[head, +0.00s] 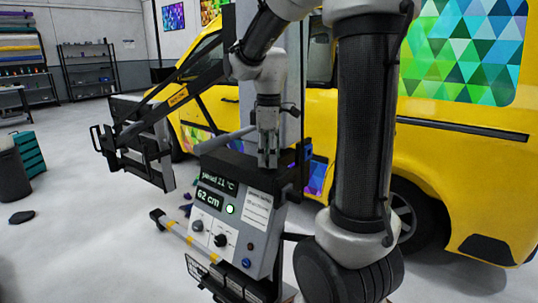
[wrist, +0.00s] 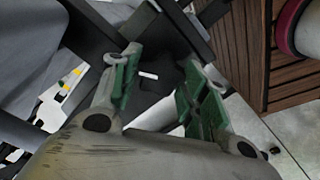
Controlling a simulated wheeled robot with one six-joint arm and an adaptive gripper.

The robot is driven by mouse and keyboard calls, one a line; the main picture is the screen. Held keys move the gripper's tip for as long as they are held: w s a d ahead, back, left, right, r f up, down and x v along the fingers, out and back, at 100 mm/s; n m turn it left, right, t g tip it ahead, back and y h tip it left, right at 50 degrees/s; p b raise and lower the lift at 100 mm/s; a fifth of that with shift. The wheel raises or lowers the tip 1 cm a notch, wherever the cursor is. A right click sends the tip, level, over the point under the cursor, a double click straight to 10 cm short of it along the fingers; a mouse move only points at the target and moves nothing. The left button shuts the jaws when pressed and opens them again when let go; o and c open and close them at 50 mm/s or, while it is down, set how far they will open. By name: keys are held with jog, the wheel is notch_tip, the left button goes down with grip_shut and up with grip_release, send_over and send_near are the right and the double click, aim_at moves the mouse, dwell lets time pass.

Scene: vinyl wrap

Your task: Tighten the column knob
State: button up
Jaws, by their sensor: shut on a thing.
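My gripper (head: 267,160) points down beside the grey upright column (head: 293,125), just above the back of the control box (head: 240,215). In the wrist view my gripper (wrist: 160,78) has its two green-padded fingers on either side of the dark column knob (wrist: 160,92), which bears a short white mark. The fingers are closed on the knob. In the head view I cannot make out the knob at the fingertips. How tight it is does not show.
The control box has a lit display, a green light and small dials. A black frame with a lamp-like panel (head: 148,150) stands left of the column. A yellow van (head: 450,160) is close behind. A dark bin (head: 12,175) stands far left; the floor (head: 90,225) there is mostly clear.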

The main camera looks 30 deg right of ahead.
jog(key=m, duration=0.5)
jog(key=shift+m, duration=0.3)
jog(key=m, duration=1.2)
jog(key=shift+m, duration=0.4)
jog(key=m, duration=0.5)
jog(key=shift+m, duration=0.4)
jog(key=o, duration=1)
